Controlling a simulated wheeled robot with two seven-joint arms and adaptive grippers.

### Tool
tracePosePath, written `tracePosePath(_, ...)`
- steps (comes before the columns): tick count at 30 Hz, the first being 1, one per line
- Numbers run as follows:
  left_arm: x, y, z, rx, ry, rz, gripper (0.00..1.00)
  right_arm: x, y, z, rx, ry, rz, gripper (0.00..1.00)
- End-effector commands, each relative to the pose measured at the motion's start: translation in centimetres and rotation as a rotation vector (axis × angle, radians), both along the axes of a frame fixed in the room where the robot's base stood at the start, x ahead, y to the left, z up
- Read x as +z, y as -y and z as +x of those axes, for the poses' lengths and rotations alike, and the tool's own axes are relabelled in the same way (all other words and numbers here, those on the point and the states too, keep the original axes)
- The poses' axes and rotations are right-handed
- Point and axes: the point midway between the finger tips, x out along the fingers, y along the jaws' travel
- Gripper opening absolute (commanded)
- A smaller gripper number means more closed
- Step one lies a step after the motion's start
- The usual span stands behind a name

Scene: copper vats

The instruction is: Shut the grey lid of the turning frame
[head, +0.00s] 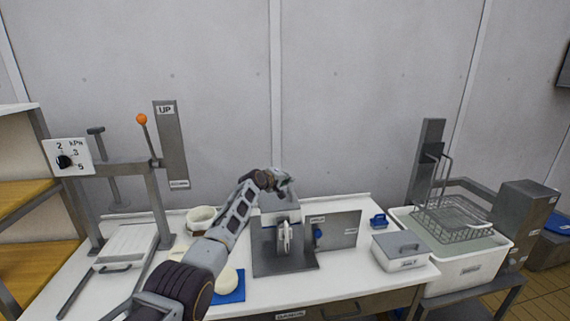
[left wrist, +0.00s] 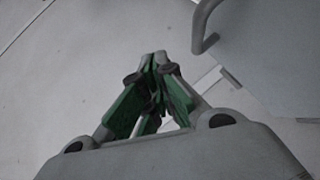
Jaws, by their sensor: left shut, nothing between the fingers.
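The turning frame stands on a dark grey base plate (head: 270,264) in the middle of the table, with a pale wheel-like part (head: 284,238) at its front. A grey lid-like piece (head: 282,207) shows at its top; its exact angle is hard to tell. My left gripper (head: 284,181) is just above and behind this piece, shut and empty. In the left wrist view its green-sided fingers (left wrist: 160,62) meet at the tips. A grey plate with a bar handle (left wrist: 265,50) lies to their right, apart from them. My right gripper is not in view.
A grey upright panel (head: 343,229) stands right of the frame, near a grey-lidded box (head: 400,249). A wire basket (head: 452,218) sits over a white tub (head: 470,268). A lever press (head: 152,185) stands left. A blue mat (head: 231,292) lies in front.

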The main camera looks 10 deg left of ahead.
Motion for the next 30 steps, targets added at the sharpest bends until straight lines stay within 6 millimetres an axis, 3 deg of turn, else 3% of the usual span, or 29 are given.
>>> tracePosePath(11,2.4,-0.2,-0.1,0.000,0.000,-0.001,0.00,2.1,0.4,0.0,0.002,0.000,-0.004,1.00)
tracePosePath(30,4.3,-0.1,-2.3,-0.001,0.001,0.000,0.00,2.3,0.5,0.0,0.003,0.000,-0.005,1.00)
